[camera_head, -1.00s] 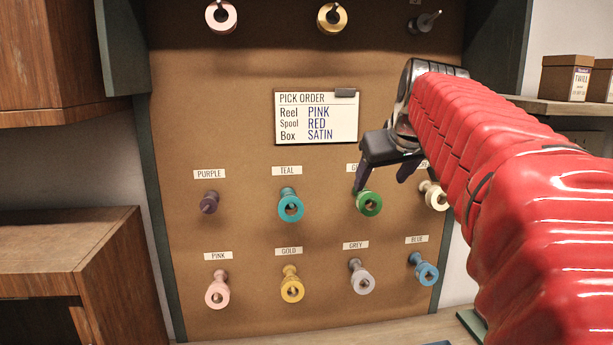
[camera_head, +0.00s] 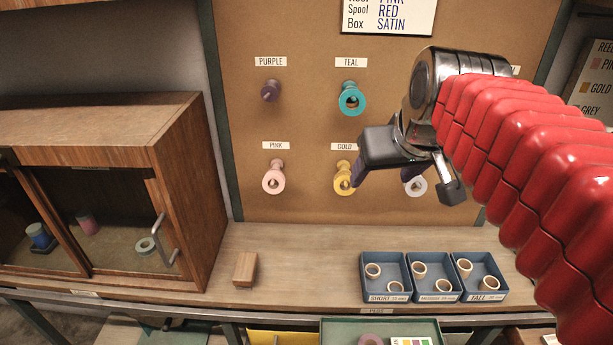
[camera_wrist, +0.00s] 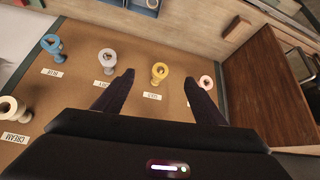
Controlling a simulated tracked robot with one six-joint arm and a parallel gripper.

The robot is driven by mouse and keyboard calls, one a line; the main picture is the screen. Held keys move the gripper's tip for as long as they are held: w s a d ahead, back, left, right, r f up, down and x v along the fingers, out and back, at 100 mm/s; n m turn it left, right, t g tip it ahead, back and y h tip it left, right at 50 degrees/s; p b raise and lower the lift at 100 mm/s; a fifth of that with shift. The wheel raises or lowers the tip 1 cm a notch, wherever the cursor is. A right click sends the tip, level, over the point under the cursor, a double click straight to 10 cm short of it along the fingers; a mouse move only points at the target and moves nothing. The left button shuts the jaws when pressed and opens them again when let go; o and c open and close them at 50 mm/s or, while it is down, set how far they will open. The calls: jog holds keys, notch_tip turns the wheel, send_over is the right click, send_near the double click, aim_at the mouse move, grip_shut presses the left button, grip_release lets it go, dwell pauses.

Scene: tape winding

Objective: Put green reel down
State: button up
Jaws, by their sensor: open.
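I cannot make out the green reel in either view now; my red arm covers the part of the pegboard to the right of the teal reel. My gripper (camera_head: 408,182) is open and empty in front of the lower peg row, near the gold reel (camera_head: 343,186) and the grey reel (camera_head: 416,187). In the wrist view my gripper (camera_wrist: 159,80) has its dark fingers apart, with the gold reel (camera_wrist: 159,72) seen between and beyond the tips. No reel sits in the jaws.
The teal reel (camera_head: 351,102) and pink reel (camera_head: 273,183) hang on the pegboard (camera_head: 300,120). Blue trays (camera_head: 383,298) with rings and a wooden block (camera_head: 245,268) stand on the bench. A cabinet (camera_head: 190,170) is at left; a green tray (camera_head: 332,332) is below.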

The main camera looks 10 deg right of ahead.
jog(key=s+a+f, duration=0.4)
jog(key=s+f, duration=0.1)
jog(key=f, duration=0.2)
jog(key=s+a+f+n+g+y, duration=0.1)
jog(key=s+a+f, duration=0.3)
jog(key=s+f, duration=0.2)
jog(key=shift+f+g, duration=0.3)
jog(key=shift+f, duration=0.15)
jog(key=shift+o, duration=0.4)
jog(key=shift+a, duration=0.1)
jog(key=shift+c, duration=0.4)
